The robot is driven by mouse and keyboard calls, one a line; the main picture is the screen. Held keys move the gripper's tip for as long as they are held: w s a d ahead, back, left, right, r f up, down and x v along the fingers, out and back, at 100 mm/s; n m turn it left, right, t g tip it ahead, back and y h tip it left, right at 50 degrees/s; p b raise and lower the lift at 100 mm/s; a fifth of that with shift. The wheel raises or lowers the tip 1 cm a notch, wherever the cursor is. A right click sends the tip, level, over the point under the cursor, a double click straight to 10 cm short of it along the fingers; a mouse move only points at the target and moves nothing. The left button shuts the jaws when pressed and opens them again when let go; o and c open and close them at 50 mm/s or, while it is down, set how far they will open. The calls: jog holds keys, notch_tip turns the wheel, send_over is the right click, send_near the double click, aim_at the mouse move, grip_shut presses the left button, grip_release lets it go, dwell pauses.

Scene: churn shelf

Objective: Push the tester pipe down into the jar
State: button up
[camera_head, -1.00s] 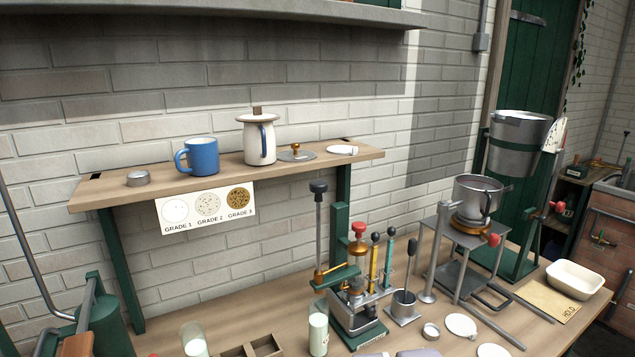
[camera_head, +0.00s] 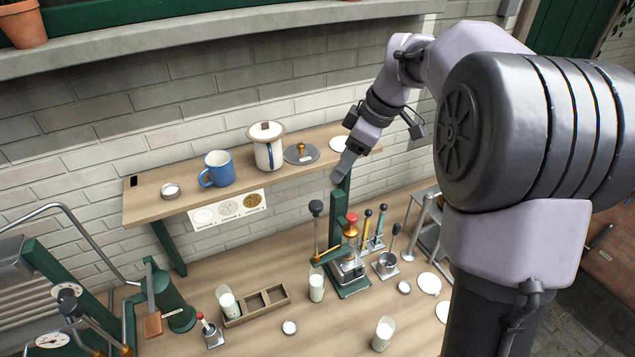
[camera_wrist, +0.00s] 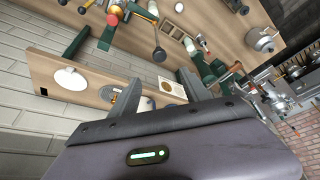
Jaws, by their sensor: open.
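The green tester stand (camera_head: 350,278) is on the bench below the shelf, with a red-knobbed upright piece (camera_head: 351,218) and brass parts. I take this piece for the tester pipe, but cannot be sure. A black-knobbed lever (camera_head: 316,208) rises at its left. A glass jar of milk (camera_head: 316,287) stands at the stand's left front. Whether the pipe sits over or in a jar is too small to tell. My gripper (camera_head: 337,178) is open and empty at the shelf's right end, above and behind the stand. In the wrist view my gripper (camera_wrist: 162,88) points toward the shelf.
The shelf (camera_head: 145,205) holds a blue mug (camera_head: 217,170), a white lidded jug (camera_head: 267,148) and a knobbed lid (camera_head: 301,153). A wooden rack (camera_head: 255,303), more milk glasses (camera_head: 383,333) and knobbed tools (camera_head: 378,225) crowd the bench around the stand.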

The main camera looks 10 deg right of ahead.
aim_at(316, 204)
jog(key=x, duration=1.5)
jog(key=shift+f, duration=0.3)
grip_shut()
dwell(0.5)
